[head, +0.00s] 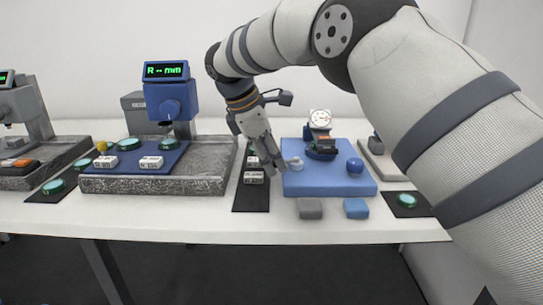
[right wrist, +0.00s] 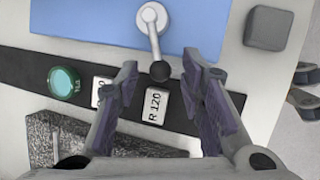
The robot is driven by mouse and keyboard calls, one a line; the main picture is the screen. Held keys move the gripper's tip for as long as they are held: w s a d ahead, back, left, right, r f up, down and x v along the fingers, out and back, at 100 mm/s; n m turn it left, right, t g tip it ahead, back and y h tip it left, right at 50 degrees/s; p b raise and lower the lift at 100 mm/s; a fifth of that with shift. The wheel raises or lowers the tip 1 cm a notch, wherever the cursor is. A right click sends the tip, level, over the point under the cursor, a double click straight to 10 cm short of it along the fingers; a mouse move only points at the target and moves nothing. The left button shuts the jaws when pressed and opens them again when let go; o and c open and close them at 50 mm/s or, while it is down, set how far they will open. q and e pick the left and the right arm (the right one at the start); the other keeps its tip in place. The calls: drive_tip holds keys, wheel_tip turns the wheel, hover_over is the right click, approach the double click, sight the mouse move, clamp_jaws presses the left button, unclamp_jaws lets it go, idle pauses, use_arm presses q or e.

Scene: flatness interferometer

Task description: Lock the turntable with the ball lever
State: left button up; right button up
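The ball lever has a white round pivot (right wrist: 152,18) on the blue base (right wrist: 100,20), a thin grey arm and a black ball (right wrist: 159,71) at its end. In the right wrist view the lever points down toward me, and its ball lies between my right gripper's fingertips (right wrist: 161,72). The fingers are apart with visible gaps on both sides of the ball. In the head view my right gripper (head: 264,158) points down at the left edge of the blue base (head: 330,186) and hides the ball; the lever's pivot (head: 295,163) shows beside it. My left gripper is not in view.
A dark mat (head: 250,202) with white labelled blocks, one marked R 120 (right wrist: 156,106), lies under the gripper. Grey (head: 310,208) and blue (head: 356,208) blocks sit in front. A granite plate (head: 205,182) is left.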

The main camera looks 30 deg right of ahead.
drive_tip(key=shift+r, duration=0.1)
drive_tip(key=v, duration=1.1)
drive_tip(key=shift+a+r, duration=0.25)
drive_tip(key=shift+r, duration=0.1)
drive_tip(key=shift+f, duration=0.1)
